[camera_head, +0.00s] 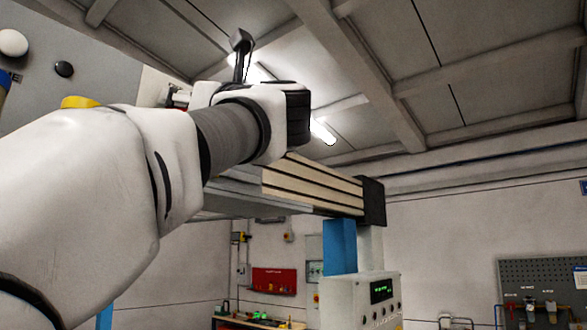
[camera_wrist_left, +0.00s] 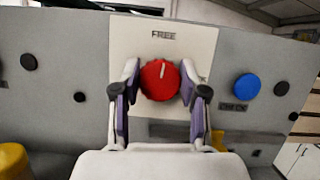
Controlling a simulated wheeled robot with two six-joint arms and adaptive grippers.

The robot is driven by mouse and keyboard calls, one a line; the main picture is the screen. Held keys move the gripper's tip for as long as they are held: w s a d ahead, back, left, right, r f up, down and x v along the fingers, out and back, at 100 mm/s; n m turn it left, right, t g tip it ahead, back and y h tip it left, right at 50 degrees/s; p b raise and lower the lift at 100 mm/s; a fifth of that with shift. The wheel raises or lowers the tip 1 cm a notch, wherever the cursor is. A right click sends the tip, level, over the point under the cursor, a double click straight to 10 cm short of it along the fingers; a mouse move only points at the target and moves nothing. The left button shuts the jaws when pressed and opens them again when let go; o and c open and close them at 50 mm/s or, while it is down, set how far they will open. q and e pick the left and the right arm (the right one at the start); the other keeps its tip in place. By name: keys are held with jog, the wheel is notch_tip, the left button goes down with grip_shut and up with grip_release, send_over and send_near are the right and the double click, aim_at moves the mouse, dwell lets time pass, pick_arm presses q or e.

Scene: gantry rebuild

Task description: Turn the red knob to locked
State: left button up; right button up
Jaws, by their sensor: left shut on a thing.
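The red knob (camera_wrist_left: 160,82) sits on a white plate (camera_wrist_left: 190,38) on a grey panel in the left wrist view. Its white mark points up, tilted slightly right, at the word FREE on the plate. My left gripper (camera_wrist_left: 159,70) has one finger on each side of the knob and is shut on it. In the head view my left arm reaches up to the panel, and its wrist hides most of the gripper and the knob. No locked label can be read. My right gripper is in neither view.
On the panel, a blue button (camera_wrist_left: 247,87) is right of the knob, with several black buttons around. A yellow part (camera_wrist_left: 13,160) shows at lower left. In the head view a beam (camera_head: 310,185) and a control box (camera_head: 362,298) stand beyond my arm.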

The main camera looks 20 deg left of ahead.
pick_arm(q)
jog(key=shift+a+r+m+t+h, duration=0.1)
jog(key=shift+m+t+h, duration=1)
jog(key=shift+m, duration=2.6)
jog(key=shift+d+m+t+h, duration=0.1)
jog(key=shift+m+t+h, duration=1)
jog(key=shift+m, duration=2.6)
jog(key=shift+a+r+m+t+h, duration=0.1)
jog(key=shift+m+t+h, duration=0.3)
jog(key=shift+m+h, duration=2.3)
jog(key=shift+m+y, duration=1)
